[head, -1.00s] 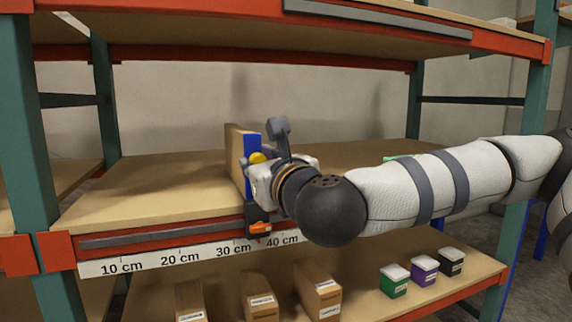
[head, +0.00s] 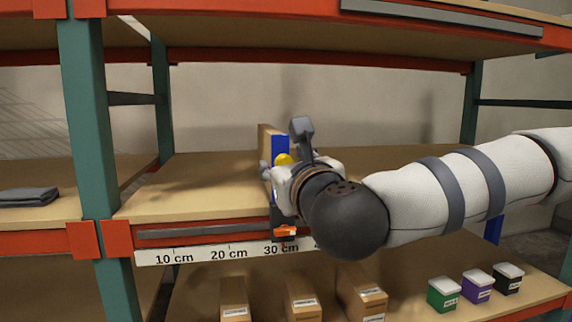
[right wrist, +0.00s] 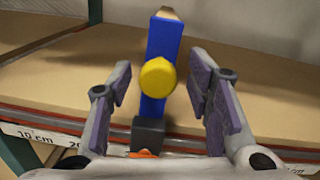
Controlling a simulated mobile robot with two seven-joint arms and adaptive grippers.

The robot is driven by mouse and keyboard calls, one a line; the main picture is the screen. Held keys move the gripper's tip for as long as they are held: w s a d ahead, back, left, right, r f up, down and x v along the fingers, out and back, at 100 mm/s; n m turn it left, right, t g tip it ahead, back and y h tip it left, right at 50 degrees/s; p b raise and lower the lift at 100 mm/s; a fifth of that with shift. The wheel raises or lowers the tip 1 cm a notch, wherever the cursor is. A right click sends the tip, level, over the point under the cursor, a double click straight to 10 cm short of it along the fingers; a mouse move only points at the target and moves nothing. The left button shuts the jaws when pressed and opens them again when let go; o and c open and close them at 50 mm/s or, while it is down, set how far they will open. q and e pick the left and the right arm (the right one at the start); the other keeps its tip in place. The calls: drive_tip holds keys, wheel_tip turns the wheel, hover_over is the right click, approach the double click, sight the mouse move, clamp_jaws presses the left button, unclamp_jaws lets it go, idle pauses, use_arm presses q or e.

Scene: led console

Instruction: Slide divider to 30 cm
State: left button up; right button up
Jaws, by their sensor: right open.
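The divider is a wooden board (head: 264,139) with a blue front edge (head: 280,147) and a round yellow knob (head: 284,160). It stands upright on the middle shelf. Its orange pointer (head: 286,231) is just right of the "30 cm" label on the white scale strip (head: 205,253). My right gripper (head: 281,178) is at the divider's front and partly hides it. In the right wrist view its fingers (right wrist: 160,82) are open, one on each side of the blue edge (right wrist: 164,50) and yellow knob (right wrist: 158,77). I cannot tell whether a finger touches the divider. My left gripper is not in view.
The middle shelf (head: 190,195) is bare left of the divider. A green upright (head: 88,120) bounds it on the left, and a shelf hangs above. Cardboard boxes (head: 303,300) and small green, purple and black boxes stand below. My arm hides the scale's right end.

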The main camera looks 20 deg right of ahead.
drive_tip(key=s+a, duration=0.1)
drive_tip(key=s, duration=0.6)
drive_tip(key=shift+a, duration=0.2)
drive_tip(key=shift+s, duration=0.1)
